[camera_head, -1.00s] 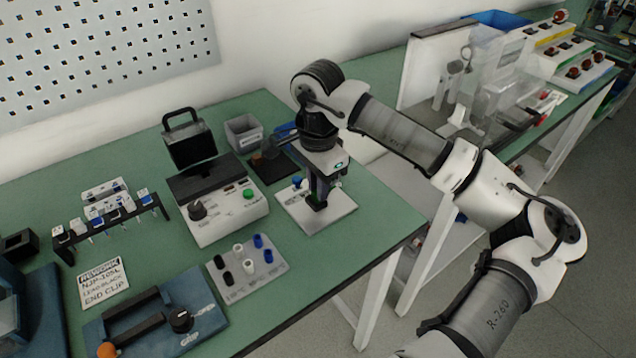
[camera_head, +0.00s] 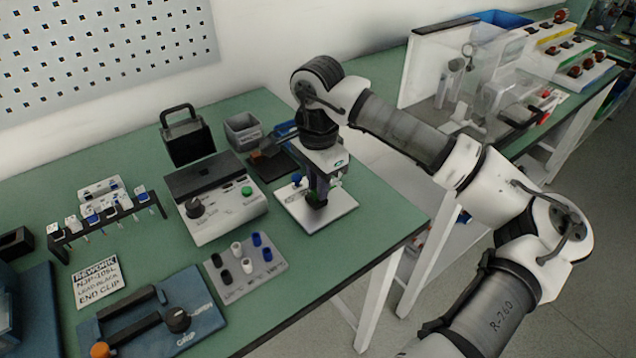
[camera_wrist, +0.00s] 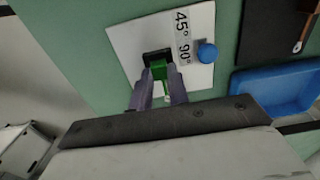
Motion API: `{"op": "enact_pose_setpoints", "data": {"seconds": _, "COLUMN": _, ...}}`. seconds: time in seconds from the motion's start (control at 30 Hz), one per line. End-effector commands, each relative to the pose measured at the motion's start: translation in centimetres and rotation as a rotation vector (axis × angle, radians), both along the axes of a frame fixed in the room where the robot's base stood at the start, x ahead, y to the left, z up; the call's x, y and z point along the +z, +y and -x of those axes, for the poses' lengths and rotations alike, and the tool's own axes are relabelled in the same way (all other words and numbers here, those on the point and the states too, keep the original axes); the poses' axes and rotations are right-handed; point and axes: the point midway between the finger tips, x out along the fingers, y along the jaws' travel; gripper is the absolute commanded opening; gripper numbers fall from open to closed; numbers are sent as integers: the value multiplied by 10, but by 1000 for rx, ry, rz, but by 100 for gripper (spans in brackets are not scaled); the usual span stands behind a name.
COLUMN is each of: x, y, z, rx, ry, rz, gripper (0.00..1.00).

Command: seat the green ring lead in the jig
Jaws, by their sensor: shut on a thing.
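The jig is a white plate (camera_head: 340,209) on the green bench with a 45°/90° label and a blue knob. In the wrist view, the plate (camera_wrist: 129,38) carries a black block (camera_wrist: 151,56) and the blue knob (camera_wrist: 207,53). My gripper (camera_head: 318,199) is low over the plate, pointing down. In the wrist view, my gripper (camera_wrist: 160,88) is shut on the green ring lead (camera_wrist: 158,71), one finger on each side. The lead's green part overlaps the black block's edge; I cannot tell how deep it sits. A small pale piece shows below it between the fingers.
A tester box (camera_head: 228,212) with knobs stands left of the jig. A peg block (camera_head: 232,281) with black, white and blue pegs is in front. A lead rack (camera_head: 105,222) stands further left. A blue tray (camera_wrist: 240,87) and black mat (camera_wrist: 262,50) are close beside the jig.

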Motion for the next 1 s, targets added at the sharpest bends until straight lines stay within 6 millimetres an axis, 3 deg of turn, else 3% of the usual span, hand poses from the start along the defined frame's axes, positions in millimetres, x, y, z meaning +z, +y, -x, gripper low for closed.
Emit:
{"op": "enact_pose_setpoints", "data": {"seconds": 0.27, "x": -1, "y": 0, "z": 0, "rx": 0, "ry": 0, "rz": 0, "gripper": 0}}
{"op": "enact_pose_setpoints", "data": {"seconds": 0.3, "x": -1, "y": 0, "z": 0, "rx": 0, "ry": 0, "rz": 0, "gripper": 20}}
{"op": "enact_pose_setpoints", "data": {"seconds": 0.5, "x": -1, "y": 0, "z": 0, "rx": 0, "ry": 0, "rz": 0, "gripper": 42}}
{"op": "enact_pose_setpoints", "data": {"seconds": 0.8, "x": 2, "y": 0, "z": 0, "rx": -1, "ry": -1, "rz": 1, "gripper": 42}}
{"op": "enact_pose_setpoints", "data": {"seconds": 1.0, "x": 29, "y": 0, "z": 0, "rx": 0, "ry": -3, "rz": 0, "gripper": 42}}
